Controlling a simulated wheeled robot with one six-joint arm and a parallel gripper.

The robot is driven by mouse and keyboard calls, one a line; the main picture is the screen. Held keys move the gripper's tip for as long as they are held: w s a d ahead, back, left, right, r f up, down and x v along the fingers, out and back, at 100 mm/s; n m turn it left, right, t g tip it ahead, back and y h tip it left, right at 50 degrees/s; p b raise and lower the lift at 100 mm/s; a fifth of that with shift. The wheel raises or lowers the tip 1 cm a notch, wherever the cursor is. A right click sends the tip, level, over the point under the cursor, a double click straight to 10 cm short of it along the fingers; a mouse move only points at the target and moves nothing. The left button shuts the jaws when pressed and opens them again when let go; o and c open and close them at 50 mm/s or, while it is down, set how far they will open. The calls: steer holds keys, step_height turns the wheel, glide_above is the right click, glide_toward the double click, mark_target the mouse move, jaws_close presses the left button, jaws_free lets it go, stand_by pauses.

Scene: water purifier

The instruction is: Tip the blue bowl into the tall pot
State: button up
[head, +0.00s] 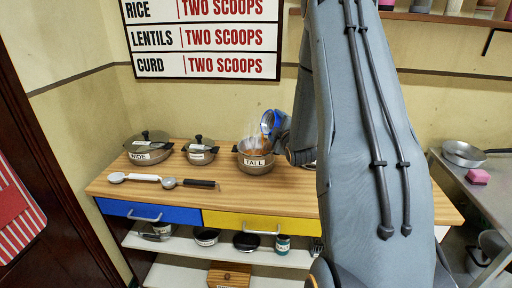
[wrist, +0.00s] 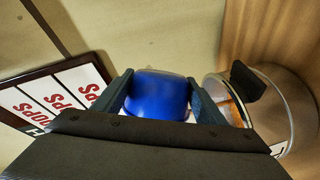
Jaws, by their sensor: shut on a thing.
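The blue bowl (head: 270,122) is held tilted steeply just above the right side of the tall pot. My gripper (wrist: 162,92) is shut on the blue bowl (wrist: 157,94), with one dark finger on each side of it. The tall pot (head: 256,166) is metal, labelled TALL, has dark handles, and stands open and upright on the wooden counter. Orange-brown food shows between the bowl's rim and the pot's mouth, with pale wisps above. In the wrist view the pot (wrist: 292,100) is at the right. The bowl's inside is mostly hidden.
A lidded wide pot (head: 149,150) and a smaller lidded pot (head: 200,152) stand left on the counter (head: 260,191). A white-handled spoon (head: 140,178) and a black-handled spoon (head: 190,183) lie in front. A sign (head: 203,40) hangs behind. My arm hides the counter's right part.

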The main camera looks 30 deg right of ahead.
steer(key=shift+a+f+n+b, duration=0.2)
steer(key=shift+n+b, duration=0.15)
steer(key=shift+n, duration=0.05)
stand_by(0.4)
steer(key=shift+w+a+r+n+h+b, duration=0.1)
steer(key=shift+a+r+n+h+b, duration=0.2)
steer(key=shift+a+n+b, duration=0.3)
